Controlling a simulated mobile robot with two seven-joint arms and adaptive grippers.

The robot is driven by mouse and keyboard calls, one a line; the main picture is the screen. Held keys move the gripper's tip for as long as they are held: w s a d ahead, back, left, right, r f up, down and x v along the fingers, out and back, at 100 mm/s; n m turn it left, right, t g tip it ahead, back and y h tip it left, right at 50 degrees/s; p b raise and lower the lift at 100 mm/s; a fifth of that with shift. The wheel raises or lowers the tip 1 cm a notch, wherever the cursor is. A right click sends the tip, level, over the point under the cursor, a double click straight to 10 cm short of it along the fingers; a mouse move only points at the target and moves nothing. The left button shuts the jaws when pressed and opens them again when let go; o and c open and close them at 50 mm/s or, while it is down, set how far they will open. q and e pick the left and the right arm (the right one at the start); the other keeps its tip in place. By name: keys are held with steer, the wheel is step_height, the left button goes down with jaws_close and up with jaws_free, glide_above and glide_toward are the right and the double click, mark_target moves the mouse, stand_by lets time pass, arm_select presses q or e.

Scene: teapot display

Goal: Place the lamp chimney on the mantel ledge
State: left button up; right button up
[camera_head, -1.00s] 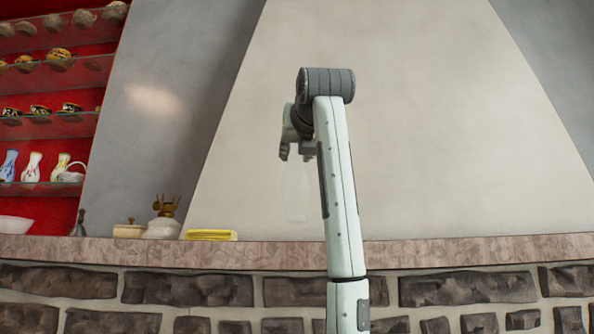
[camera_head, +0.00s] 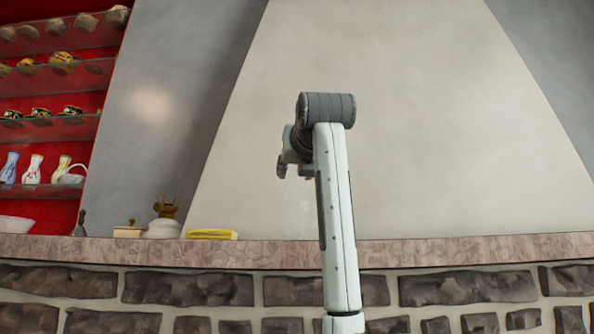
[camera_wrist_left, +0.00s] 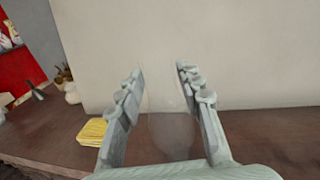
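The lamp chimney (camera_head: 299,208) is a faint, clear glass tube. It hangs upright below my left gripper (camera_head: 294,172) in the head view, its lower end close to the top of the mantel ledge (camera_head: 262,252). I cannot tell whether it touches the ledge. In the left wrist view the chimney (camera_wrist_left: 168,128) shows faintly between the spread fingers of my left gripper (camera_wrist_left: 160,68). The fingers are set apart by about its width and appear to hold its upper part. The ledge (camera_wrist_left: 255,128) runs behind it. My right gripper is not in view.
A yellow folded cloth (camera_head: 211,234) lies on the ledge left of the chimney. The ledge to the right is clear.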

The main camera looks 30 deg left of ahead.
arm_select(q)
steer(key=shift+o, duration=0.8)
steer(key=shift+r, duration=0.1)
